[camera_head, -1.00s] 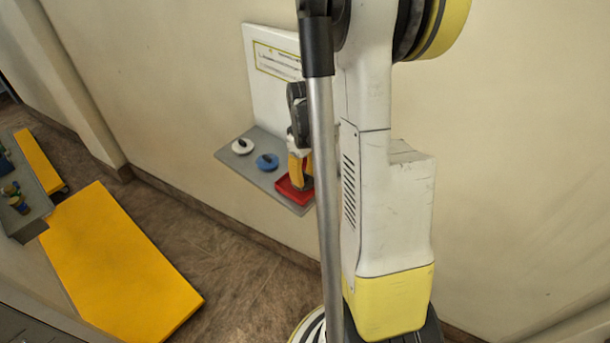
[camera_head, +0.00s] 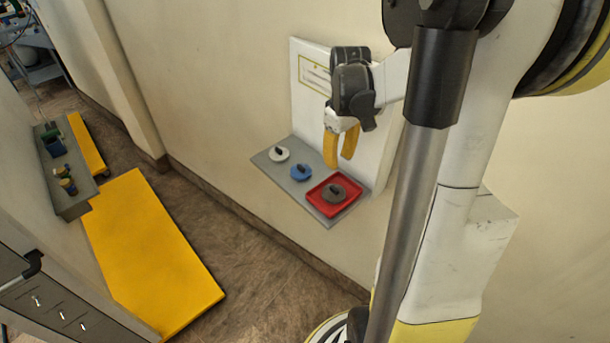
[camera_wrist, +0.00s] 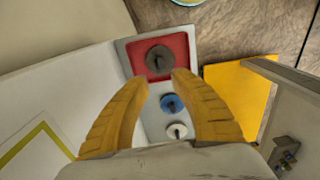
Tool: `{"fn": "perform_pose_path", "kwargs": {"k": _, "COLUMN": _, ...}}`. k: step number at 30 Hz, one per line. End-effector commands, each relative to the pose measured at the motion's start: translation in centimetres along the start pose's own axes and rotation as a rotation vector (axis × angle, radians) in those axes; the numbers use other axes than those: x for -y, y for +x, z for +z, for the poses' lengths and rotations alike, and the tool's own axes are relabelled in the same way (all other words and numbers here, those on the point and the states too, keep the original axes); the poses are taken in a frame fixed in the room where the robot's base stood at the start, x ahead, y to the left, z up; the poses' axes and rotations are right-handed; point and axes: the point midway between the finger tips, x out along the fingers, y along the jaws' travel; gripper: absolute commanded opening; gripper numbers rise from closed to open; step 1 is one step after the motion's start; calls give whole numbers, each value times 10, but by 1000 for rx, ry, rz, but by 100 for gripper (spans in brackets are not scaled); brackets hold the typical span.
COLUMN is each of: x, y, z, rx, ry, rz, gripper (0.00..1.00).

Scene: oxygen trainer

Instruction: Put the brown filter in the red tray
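The brown filter (camera_head: 334,193), a dark grey-brown disc with a raised grip, lies in the red tray (camera_head: 347,208) at the near right end of a grey shelf. The wrist view shows the filter (camera_wrist: 160,59) inside the walls of the red tray (camera_wrist: 191,47). My gripper (camera_head: 339,165) hangs above the shelf with its yellow fingers apart and nothing between them. In the wrist view, the open fingers (camera_wrist: 157,78) frame the shelf, and the filter lies beyond the tips, apart from them.
A blue disc (camera_head: 301,172) and a white disc (camera_head: 280,154) lie on the grey shelf (camera_head: 266,161) left of the tray. A white panel (camera_head: 307,100) rises behind the shelf. A yellow slab (camera_head: 150,250) lies on the floor.

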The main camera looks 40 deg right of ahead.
Motion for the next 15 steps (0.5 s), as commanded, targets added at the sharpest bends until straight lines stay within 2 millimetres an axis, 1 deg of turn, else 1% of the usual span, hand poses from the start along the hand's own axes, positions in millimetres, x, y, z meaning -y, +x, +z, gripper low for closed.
{"fn": "perform_pose_path", "kwargs": {"k": 2, "x": 10, "y": -6, "z": -2, "rx": -13, "ry": -1, "rz": 9, "gripper": 29}}
{"fn": "perform_pose_path", "kwargs": {"k": 5, "x": 37, "y": -22, "z": -6, "rx": -59, "ry": 1, "rz": 39, "gripper": 29}}
{"fn": "perform_pose_path", "kwargs": {"k": 8, "x": 82, "y": -45, "z": -9, "rx": -143, "ry": 8, "rz": 77, "gripper": 29}}
{"fn": "perform_pose_path", "kwargs": {"k": 9, "x": 102, "y": -53, "z": -8, "rx": -185, "ry": 13, "rz": 90, "gripper": 29}}
{"fn": "perform_pose_path", "kwargs": {"k": 10, "x": 117, "y": -59, "z": -8, "rx": -218, "ry": 17, "rz": 97, "gripper": 29}}
{"fn": "perform_pose_path", "kwargs": {"k": 11, "x": 131, "y": -64, "z": -6, "rx": -251, "ry": 21, "rz": 102, "gripper": 29}}
{"fn": "perform_pose_path", "kwargs": {"k": 12, "x": 150, "y": -70, "z": -3, "rx": -296, "ry": 26, "rz": 105, "gripper": 29}}
{"fn": "perform_pose_path", "kwargs": {"k": 15, "x": 192, "y": -81, "z": 7, "rx": -405, "ry": 39, "rz": 98, "gripper": 29}}
